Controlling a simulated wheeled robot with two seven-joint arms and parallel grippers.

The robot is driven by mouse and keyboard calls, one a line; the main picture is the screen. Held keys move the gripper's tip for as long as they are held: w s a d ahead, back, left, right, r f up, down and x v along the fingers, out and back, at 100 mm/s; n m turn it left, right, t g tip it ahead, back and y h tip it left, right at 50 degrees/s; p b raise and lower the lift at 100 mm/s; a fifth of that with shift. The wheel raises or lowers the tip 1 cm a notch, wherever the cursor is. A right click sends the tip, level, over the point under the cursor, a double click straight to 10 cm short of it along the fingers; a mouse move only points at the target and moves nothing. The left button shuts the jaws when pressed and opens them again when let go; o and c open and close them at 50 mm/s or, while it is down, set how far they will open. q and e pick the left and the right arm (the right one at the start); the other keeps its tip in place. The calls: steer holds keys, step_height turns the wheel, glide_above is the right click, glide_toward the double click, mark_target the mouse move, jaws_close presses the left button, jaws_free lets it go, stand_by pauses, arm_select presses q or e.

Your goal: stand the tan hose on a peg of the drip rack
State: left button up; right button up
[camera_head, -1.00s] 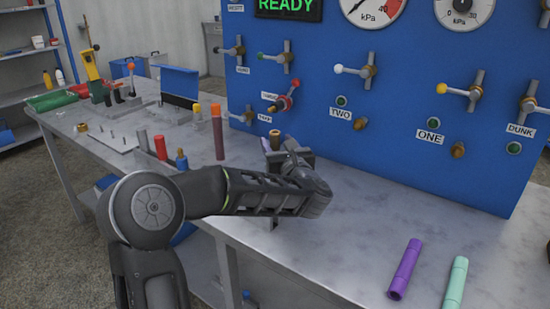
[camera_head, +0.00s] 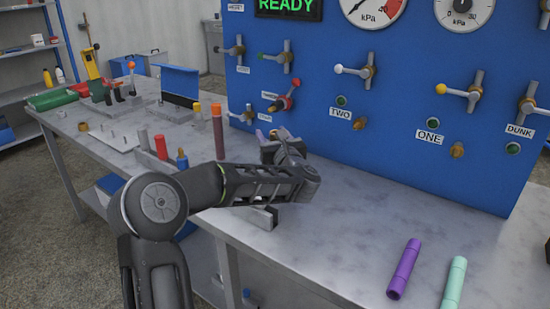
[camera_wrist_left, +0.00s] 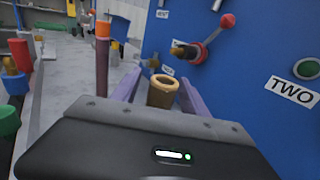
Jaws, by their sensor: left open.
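The tan hose (camera_wrist_left: 163,91) shows in the left wrist view as a short tube with its open round end up. It stands between the two purple-grey fingers of my left gripper (camera_wrist_left: 159,84), which is open, with the fingers on either side of it. Its lower part is hidden behind the gripper body. In the head view my left gripper (camera_head: 268,139) is low over the bench in front of the blue panel, and the hose is largely hidden there. A pale plate with several short pegs (camera_head: 112,138), which looks like the drip rack, lies further left on the bench. My right gripper is out of view.
The blue panel (camera_head: 400,95) with valve levers and gauges rises behind the gripper. A tall brown tube with an orange top (camera_head: 218,132) stands left of the gripper, near red and blue pieces. Purple (camera_head: 404,268) and mint (camera_head: 455,282) tubes lie at the right front.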

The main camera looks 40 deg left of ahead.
arm_select(q)
steer(key=shift+c, duration=0.5)
jaws_close()
stand_by(0.4)
